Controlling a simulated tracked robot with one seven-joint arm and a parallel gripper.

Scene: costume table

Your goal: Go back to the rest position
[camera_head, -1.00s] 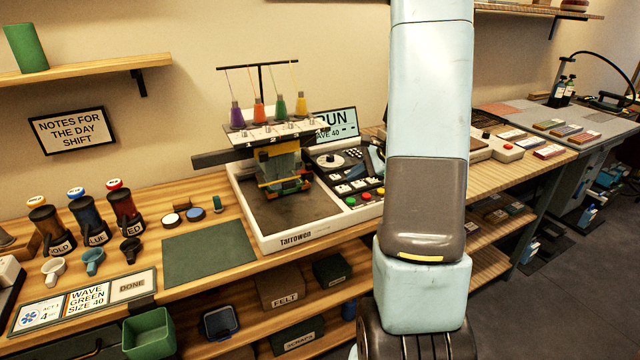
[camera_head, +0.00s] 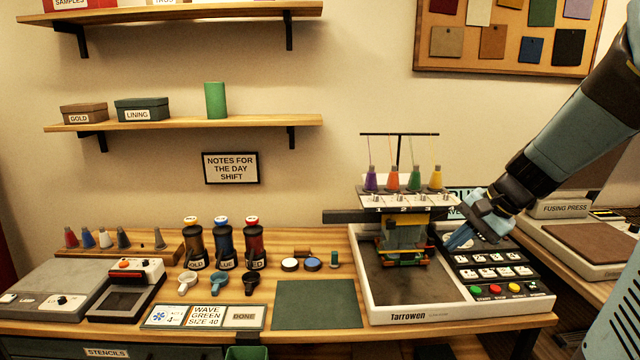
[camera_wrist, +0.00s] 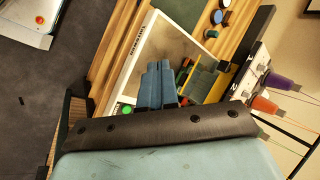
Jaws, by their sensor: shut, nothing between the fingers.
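My gripper (camera_head: 462,238) is at the right in the head view, over the left part of the control panel (camera_head: 500,272) of the Tarrowen embroidery machine (camera_head: 405,203). Its blue fingers (camera_wrist: 158,86) are together and hold nothing in the wrist view. The machine's white bed frame (camera_head: 368,305) lies to the left of the fingers. Purple, orange, green and yellow thread cones (camera_head: 402,181) stand on top of the machine. The gap between my fingertips and the panel cannot be judged. My arm comes in from the upper right and hides part of the screen behind.
A green mat (camera_head: 317,304) lies left of the machine. A fusing press (camera_head: 590,248) is at the right. Shelves (camera_head: 180,124) and a sample board (camera_head: 508,38) are on the wall.

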